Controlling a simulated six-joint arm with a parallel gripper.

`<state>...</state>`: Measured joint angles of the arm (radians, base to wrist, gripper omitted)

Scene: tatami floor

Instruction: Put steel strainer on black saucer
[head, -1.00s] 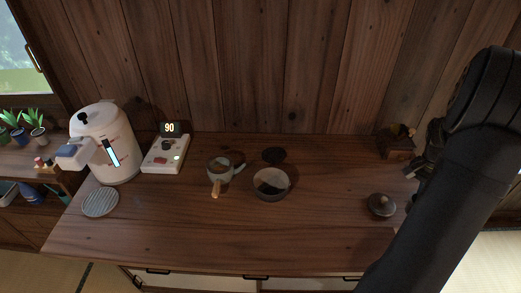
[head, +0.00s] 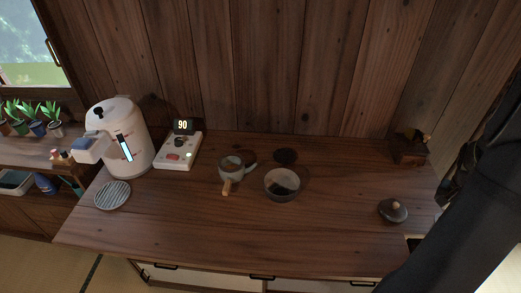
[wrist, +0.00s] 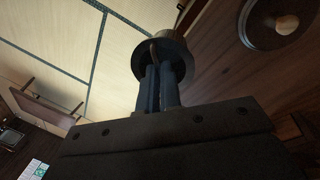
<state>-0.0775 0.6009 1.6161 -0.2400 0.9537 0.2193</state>
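My gripper (wrist: 160,88) is shut in the wrist view. Between its fingertips is the thin handle of a round, dull metal cup, which looks like the steel strainer (wrist: 168,62). The strainer is held clear of the counter, with the tatami floor and the counter's edge behind it. In the head view my arm fills the right edge, and the gripper and strainer cannot be made out clearly. The black saucer (head: 285,155) looks like the flat dark disc at the back middle of the counter. It is empty and well to the left of my arm.
A grey bowl (head: 282,184) stands just in front of the saucer. A small pot with a wooden handle (head: 230,170) is left of it. A white kettle (head: 120,140) stands at left. The front counter is clear.

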